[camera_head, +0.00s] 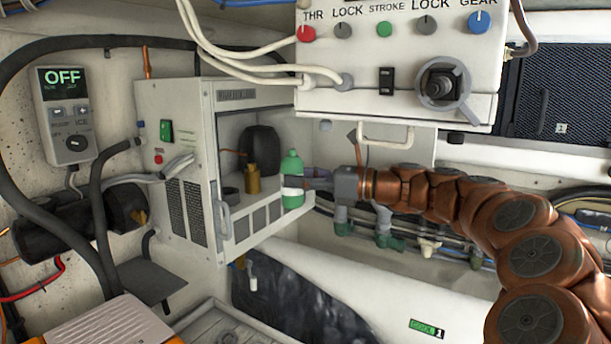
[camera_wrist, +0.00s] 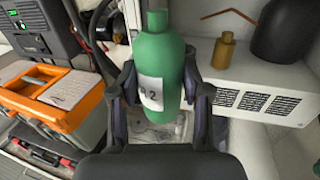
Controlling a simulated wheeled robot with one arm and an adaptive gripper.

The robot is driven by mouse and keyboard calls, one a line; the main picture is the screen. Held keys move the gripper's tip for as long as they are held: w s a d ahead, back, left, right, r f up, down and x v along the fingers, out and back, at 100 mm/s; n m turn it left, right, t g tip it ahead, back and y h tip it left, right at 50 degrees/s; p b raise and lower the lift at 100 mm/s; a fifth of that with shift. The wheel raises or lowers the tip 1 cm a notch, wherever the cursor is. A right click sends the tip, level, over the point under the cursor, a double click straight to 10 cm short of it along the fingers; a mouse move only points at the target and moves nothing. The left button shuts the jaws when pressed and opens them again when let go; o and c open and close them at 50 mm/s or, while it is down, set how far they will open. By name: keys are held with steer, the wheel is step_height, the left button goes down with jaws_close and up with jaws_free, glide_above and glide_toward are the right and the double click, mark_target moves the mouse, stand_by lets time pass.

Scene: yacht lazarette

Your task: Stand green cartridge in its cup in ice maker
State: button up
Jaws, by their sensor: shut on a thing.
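The green cartridge (camera_head: 292,165) is a bottle with a narrow neck and a white label; it also shows in the wrist view (camera_wrist: 158,60). My gripper (camera_head: 316,183) is shut on its body from the right, one finger on each side in the wrist view (camera_wrist: 160,98). The cartridge is about upright, beside the right end of the ice maker's vented ledge. The white ice maker (camera_head: 180,118) is open at the front.
A brass fitting (camera_head: 253,182) and a black cylinder (camera_head: 262,150) stand inside the ice maker. A control panel (camera_head: 395,70) hangs above my arm. An orange toolbox (camera_wrist: 50,95) is at left in the wrist view.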

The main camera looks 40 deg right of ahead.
mark_target(283, 174)
steer(key=shift+w+d+p+x, duration=0.2)
steer(key=shift+p+x, duration=0.2)
steer(key=shift+x, duration=0.65)
steer(key=shift+w+d+p+x, duration=0.1)
steer(key=shift+d+p+x, duration=0.2)
steer(key=shift+x, duration=0.75)
steer(key=w+d+x, duration=0.2)
steer(key=d+x, duration=0.1)
steer(key=x, duration=1.2)
steer(key=shift+w, duration=0.3)
steer(key=shift+a, duration=0.15)
steer(key=shift+f+b, duration=0.5)
steer(key=shift+f, duration=1.3)
stand_by(1.8)
steer(key=o, duration=1.2)
